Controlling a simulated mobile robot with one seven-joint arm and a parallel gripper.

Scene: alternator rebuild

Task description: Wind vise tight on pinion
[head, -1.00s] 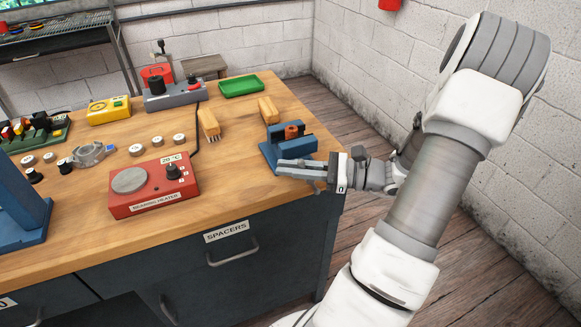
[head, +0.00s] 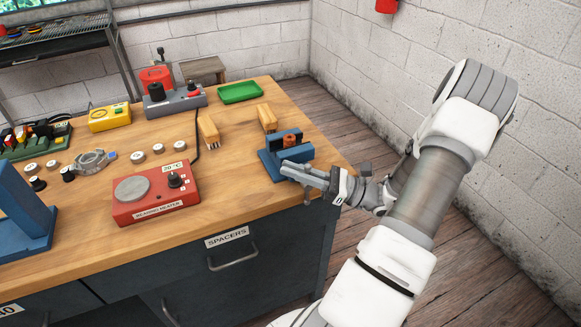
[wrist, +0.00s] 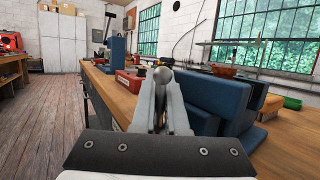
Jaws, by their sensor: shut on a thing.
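The blue vise (head: 272,163) stands at the right front corner of the wooden bench. A copper-brown pinion (head: 289,141) sits between its jaws; whether both jaws press on it I cannot tell. My gripper (head: 290,170) is at the vise's front side, its fingers shut on the vise handle, which they mostly hide. In the wrist view my gripper (wrist: 162,92) shows its fingers close together, with a round grey knob (wrist: 163,74) of the handle at their tips. The blue vise (wrist: 215,100) fills the space just right of the fingers there.
A red bearing heater (head: 150,205) reading 20 °C stands left of the vise. A blue press-like stand (head: 25,235) is at the left. The bench front edge is close to my gripper.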

